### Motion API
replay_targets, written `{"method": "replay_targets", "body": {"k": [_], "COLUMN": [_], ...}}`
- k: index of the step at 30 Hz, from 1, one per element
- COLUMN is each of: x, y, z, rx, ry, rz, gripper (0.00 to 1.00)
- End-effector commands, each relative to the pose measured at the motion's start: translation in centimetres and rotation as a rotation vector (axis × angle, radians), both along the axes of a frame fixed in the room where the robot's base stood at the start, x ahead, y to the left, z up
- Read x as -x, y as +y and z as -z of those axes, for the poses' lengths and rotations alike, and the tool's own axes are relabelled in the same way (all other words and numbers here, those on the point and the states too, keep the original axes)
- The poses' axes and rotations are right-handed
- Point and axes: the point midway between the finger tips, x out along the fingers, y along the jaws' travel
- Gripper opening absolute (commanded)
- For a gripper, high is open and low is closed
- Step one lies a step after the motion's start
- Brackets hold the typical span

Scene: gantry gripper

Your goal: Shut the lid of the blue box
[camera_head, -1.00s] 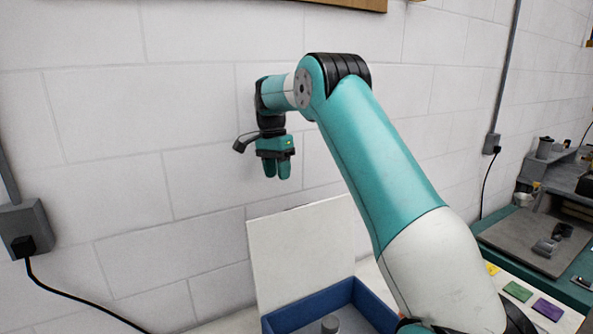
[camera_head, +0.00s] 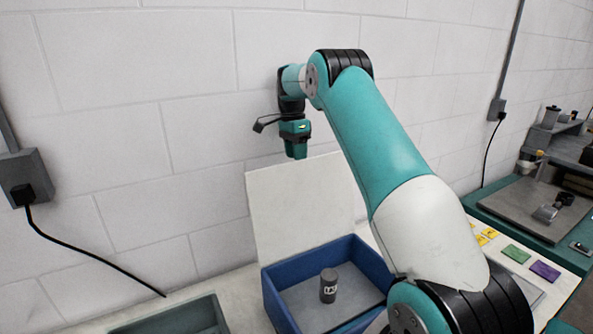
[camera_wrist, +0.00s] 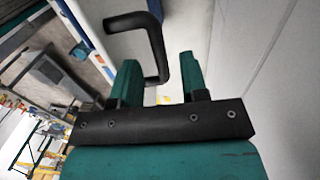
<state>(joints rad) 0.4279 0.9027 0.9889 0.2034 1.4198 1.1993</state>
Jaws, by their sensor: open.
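The blue box (camera_head: 275,300) stands on the bench against the wall, with its front partly cut off by the picture and its right side partly behind my arm. Its white lid (camera_head: 300,205) stands up, open, along the back of the box. My gripper (camera_head: 297,155) hangs empty, fingers down, just above the lid's top edge near the wall. In the wrist view my gripper (camera_wrist: 159,68) has its two teal fingers apart. A black bent bar (camera_wrist: 155,45) shows beyond them there; I cannot tell what it belongs to.
A grey cylinder (camera_head: 328,286) stands inside the box. A grey-green tray (camera_head: 185,318) lies left of the box. Coloured cards, including a green one (camera_head: 516,254) and a purple one (camera_head: 545,270), lie to the right. The wall is close behind the lid.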

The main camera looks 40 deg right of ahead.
Motion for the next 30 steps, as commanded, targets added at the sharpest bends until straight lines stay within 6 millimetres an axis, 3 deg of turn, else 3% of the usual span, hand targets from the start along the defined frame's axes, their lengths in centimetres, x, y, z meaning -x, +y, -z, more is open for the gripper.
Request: {"method": "replay_targets", "body": {"k": [4,15,21,30], "x": [0.08,0.11,0.1,0.44], "y": [0.01,0.03,0.04,-0.44], "z": [1.33,1.41,1.42,1.53], "rx": [0.0,0.0,0.0,0.002], "ry": [-0.001,-0.001,-0.001,-0.012], "rz": [0.0,-0.001,-0.001,0.002], "gripper": [0.41,0.41,0.0,0.0]}}
